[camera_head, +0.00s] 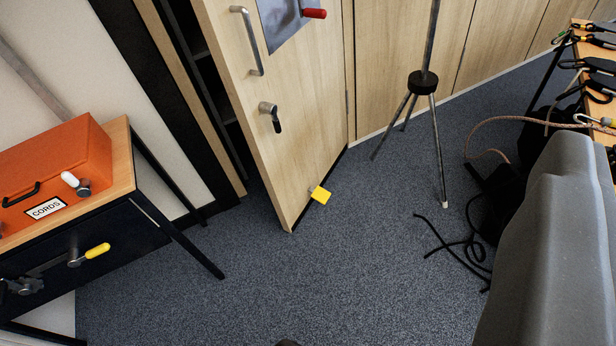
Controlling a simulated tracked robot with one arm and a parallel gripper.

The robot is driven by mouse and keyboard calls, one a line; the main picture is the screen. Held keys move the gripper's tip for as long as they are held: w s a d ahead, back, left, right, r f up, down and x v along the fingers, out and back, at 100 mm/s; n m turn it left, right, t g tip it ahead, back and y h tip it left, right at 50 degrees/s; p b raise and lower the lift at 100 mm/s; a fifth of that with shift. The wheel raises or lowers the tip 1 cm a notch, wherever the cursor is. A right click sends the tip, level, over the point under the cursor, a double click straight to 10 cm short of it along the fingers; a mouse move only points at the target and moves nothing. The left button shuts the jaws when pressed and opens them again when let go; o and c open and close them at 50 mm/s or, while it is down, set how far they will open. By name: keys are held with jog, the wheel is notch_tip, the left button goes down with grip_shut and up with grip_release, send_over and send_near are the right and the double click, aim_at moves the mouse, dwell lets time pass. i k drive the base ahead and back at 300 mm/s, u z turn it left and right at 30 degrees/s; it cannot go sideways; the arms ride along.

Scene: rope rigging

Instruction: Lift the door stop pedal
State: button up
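The door stop pedal (320,195) is a small yellow plate low on the face of a light wood door (276,150). It sits close to the door's bottom edge, just above the carpet. It sticks out from the door towards the right. The picture is too small to tell whether its stop touches the floor. The door stands ajar, with dark shelving showing in the gap to its left. My gripper cannot be made out. A small dark shape at the bottom edge is too cut off to identify.
A metal tripod stand (423,83) stands right of the door. A table with an orange CORDS box (58,180) is at left. Black cord (459,244) lies on the carpet. A large grey form (555,250) fills the lower right. Carpet before the door (300,275) is clear.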

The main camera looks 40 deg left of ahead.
aim_at(321, 195)
jog(key=u, duration=0.55)
jog(key=i, duration=1.05)
jog(key=u, duration=0.75)
jog(key=k, duration=0.75)
jog(key=u, duration=0.2)
jog(key=i, duration=0.8)
jog(key=z, duration=0.1)
